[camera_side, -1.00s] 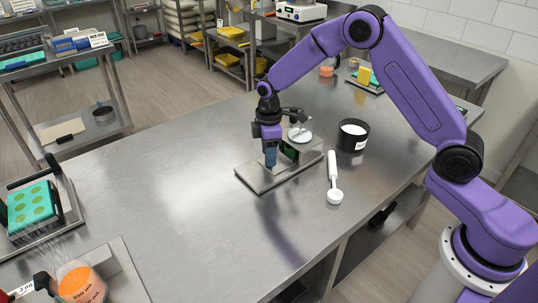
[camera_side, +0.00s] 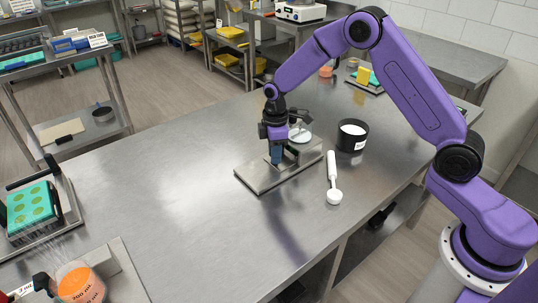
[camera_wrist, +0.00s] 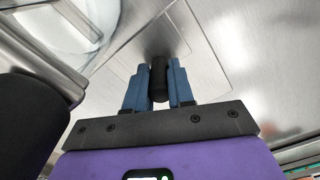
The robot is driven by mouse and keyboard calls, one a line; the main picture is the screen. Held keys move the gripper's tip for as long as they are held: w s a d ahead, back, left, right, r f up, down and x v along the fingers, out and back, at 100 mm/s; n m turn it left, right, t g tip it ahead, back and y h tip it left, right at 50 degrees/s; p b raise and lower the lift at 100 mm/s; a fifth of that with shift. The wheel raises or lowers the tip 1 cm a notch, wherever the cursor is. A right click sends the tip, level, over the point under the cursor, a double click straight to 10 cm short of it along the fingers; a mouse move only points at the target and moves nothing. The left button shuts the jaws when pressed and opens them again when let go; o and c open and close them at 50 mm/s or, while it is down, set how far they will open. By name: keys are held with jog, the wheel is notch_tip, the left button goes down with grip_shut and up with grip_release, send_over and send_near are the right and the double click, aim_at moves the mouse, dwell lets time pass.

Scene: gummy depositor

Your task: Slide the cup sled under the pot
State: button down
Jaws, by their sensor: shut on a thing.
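The pot (camera_side: 301,135), a pale round vessel, stands on the depositor at the right end of its metal base plate (camera_side: 258,178). Its rim also shows at the upper left of the wrist view (camera_wrist: 58,30). My gripper (camera_side: 276,160) is low over the plate, just left of the pot. In the wrist view my blue fingers (camera_wrist: 159,88) are shut on an upright black knob (camera_wrist: 159,76), which appears to be the cup sled's handle. The rest of the sled and any cup on it are hidden in the side view.
The table's middle is clear.

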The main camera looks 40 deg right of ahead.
jog(key=shift+d, duration=0.65)
jog(key=c, duration=1)
grip_release()
jog(key=shift+o, duration=0.2)
jog(key=shift+a+r, duration=0.1)
jog(key=shift+r, duration=0.3)
notch_tip(320, 180, up, 17)
jog(key=shift+f, duration=0.15)
